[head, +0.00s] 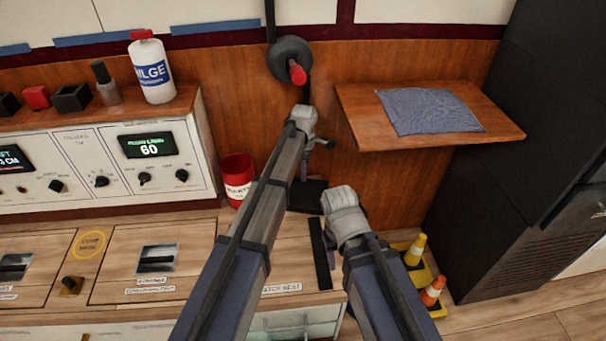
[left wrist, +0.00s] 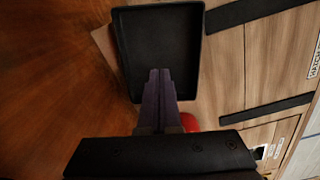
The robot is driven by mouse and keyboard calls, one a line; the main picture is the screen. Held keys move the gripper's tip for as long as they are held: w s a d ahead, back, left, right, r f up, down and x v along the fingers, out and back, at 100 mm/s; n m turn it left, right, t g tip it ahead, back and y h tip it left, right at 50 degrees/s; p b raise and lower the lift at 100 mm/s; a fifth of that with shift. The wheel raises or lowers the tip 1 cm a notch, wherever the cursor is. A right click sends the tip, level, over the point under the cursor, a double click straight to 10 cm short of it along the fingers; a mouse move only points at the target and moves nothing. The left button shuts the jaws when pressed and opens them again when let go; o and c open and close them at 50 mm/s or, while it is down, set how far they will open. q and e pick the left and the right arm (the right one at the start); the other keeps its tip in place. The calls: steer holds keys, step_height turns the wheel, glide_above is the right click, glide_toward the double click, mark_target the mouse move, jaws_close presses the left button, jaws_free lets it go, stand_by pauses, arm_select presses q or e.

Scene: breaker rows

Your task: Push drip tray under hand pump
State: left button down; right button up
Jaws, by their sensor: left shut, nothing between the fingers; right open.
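The drip tray (head: 312,188) is a shallow black rectangular tray on the wooden counter by the back wall, partly hidden by my left arm. The left wrist view shows its inside and raised rim (left wrist: 158,38). The hand pump (head: 289,58), a dark round body with a red handle, is on the wall above the tray. My left gripper (head: 304,178) is shut and empty, its fingers pointing down at the tray. In the left wrist view its fingertips (left wrist: 159,72) overlap the tray; contact is unclear. My right gripper (head: 331,262) is open, lower and nearer, its fingertips mostly hidden.
A red canister (head: 237,177) stands left of the tray. Black strips (head: 319,254) lie on the counter. A wooden shelf (head: 430,135) with a grey cloth (head: 428,111) juts out at right. Small cones (head: 415,250) stand below right. A white control panel (head: 70,170) lines the left.

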mark_target(304, 197)
arm_select(q)
step_height(304, 197, down, 7)
steer(key=b, duration=0.6)
arm_select(e)
step_height(304, 197, down, 7)
arm_select(q)
steer(key=a, duration=0.3)
steer(key=shift+a+r+p, duration=0.25)
steer(key=shift+r+p, duration=0.05)
steer(key=shift+p, duration=0.05)
arm_select(e)
steer(key=shift+r, duration=0.35)
arm_select(q)
steer(key=shift+w+a, duration=0.1)
steer(key=shift+a, duration=0.15)
steer(key=shift+a, duration=1.25)
steer(key=shift+d, duration=0.15)
